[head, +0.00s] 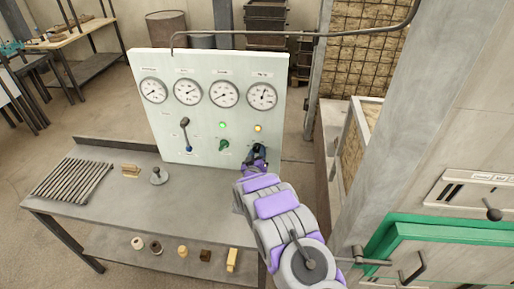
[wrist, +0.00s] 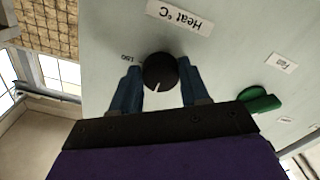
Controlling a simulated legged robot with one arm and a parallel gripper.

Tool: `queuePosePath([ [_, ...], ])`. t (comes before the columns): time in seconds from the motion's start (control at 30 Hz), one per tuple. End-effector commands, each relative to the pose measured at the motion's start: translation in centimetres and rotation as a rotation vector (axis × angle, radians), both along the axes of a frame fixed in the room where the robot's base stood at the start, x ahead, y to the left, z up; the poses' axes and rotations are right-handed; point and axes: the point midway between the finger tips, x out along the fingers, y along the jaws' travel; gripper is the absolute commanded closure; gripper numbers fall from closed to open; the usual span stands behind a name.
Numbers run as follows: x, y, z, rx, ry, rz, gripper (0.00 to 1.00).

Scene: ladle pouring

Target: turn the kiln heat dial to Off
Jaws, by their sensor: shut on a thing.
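The heat dial (wrist: 160,71) is a round black knob with a white pointer line, on a pale panel (head: 207,105). In the wrist view its label "Heat °C" (wrist: 180,17) reads upside down and a "150" mark lies beside the knob. The pointer line aims toward the bottom of the wrist view, slightly left. No Off mark can be made out. My gripper (wrist: 158,88) has one blue finger on each side of the dial and is shut on it. In the head view my gripper (head: 257,158) is at the panel's lower right and hides the dial.
A green fan knob (wrist: 260,98) sits beside the dial; it also shows in the head view (head: 224,145). A blue-ended lever (head: 186,135), several gauges and two lit lamps share the panel. A grey table (head: 130,205) stands below. A green-edged unit (head: 450,230) is at right.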

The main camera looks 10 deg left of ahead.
Motion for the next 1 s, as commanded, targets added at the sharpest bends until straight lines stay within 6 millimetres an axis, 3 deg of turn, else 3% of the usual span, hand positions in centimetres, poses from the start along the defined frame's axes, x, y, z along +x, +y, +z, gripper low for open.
queuePosePath([
  [1.0,-0.01,0.45,0.49,-0.965,0.026,0.009,0.85],
])
